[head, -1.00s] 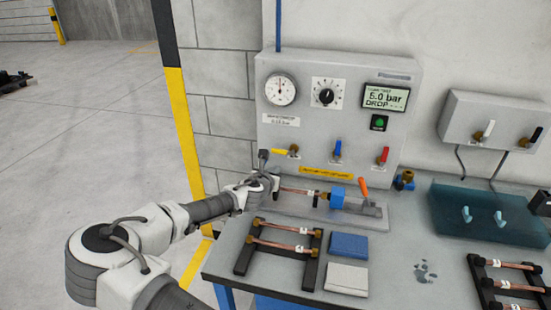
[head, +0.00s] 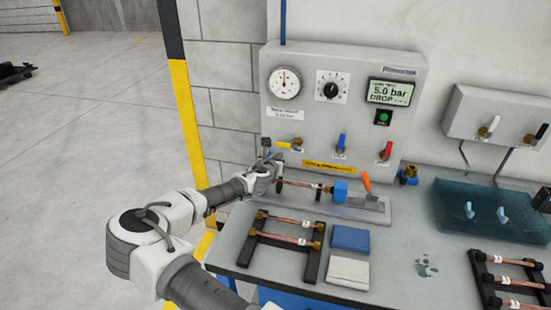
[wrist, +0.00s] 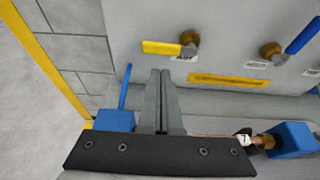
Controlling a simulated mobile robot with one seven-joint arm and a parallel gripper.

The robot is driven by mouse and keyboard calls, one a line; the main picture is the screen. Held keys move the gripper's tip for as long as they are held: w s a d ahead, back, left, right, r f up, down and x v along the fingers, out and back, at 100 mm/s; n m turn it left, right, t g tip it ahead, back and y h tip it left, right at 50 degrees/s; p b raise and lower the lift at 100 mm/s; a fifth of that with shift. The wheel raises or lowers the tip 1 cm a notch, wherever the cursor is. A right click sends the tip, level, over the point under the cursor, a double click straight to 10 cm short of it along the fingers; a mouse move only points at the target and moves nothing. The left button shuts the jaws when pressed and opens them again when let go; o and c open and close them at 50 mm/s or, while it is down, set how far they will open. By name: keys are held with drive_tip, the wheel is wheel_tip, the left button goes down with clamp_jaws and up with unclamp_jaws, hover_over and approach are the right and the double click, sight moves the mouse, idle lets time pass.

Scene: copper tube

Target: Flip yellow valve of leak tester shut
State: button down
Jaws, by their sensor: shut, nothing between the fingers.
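The yellow valve (head: 283,145) is on the leak tester's front panel (head: 345,118), at the left of a row of three handles. Its flat handle points left, about level, from a brass body; it also shows at the top of the wrist view (wrist: 162,47). My gripper (head: 266,143) is at the left end of the handle in the head view. In the wrist view its fingers (wrist: 160,74) are together and empty, pointing up at the panel just below the handle. A small gap shows between fingertips and handle there; contact cannot be told from the head view.
Blue (head: 341,142) and red (head: 387,149) valve handles stand upright to the right. Below, a copper tube (head: 301,184) sits in a fixture with a blue block (head: 340,190) and an orange lever (head: 366,181). The display (head: 390,93) reads 5.0 bar DROP.

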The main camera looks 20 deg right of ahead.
sight(282, 145)
drive_tip(key=shift+x, duration=2.35)
drive_tip(key=shift+a+r+m+y+b, duration=0.1)
drive_tip(key=shift+r+m+y+b, duration=0.35)
drive_tip(key=shift+m+b, duration=0.3)
drive_tip(key=m+t+b, duration=0.1)
drive_tip(key=b, duration=0.1)
drive_tip(key=r+m+y+b, duration=0.1)
drive_tip(key=m+b, duration=0.1)
drive_tip(key=b, duration=0.1)
drive_tip(key=r+m+t+y+b, duration=0.1)
drive_tip(key=m+b, duration=0.1)
drive_tip(key=shift+s+d+r+t, duration=0.15)
drive_tip(key=shift+d+r+t, duration=0.05)
drive_tip(key=shift+d+t, duration=0.1)
drive_tip(key=shift+s+d+r+m+t+b, duration=0.25)
drive_tip(key=shift+d+r+m+t+b, duration=0.25)
drive_tip(key=shift+m+b, duration=1.2)
drive_tip(key=shift+s+d+r+m+t+b, duration=0.4)
drive_tip(key=shift+m+b, duration=0.6)
drive_tip(key=shift+b, duration=1.35)
drive_tip(key=shift+s+d+r+m+t+b, duration=0.2)
drive_tip(key=shift+r+m+t+b, duration=0.4)
drive_tip(key=shift+m+b, duration=1.1)
drive_tip(key=shift+n+b, duration=0.3)
drive_tip(key=shift+n, duration=0.05)
drive_tip(key=shift+s, duration=0.1)
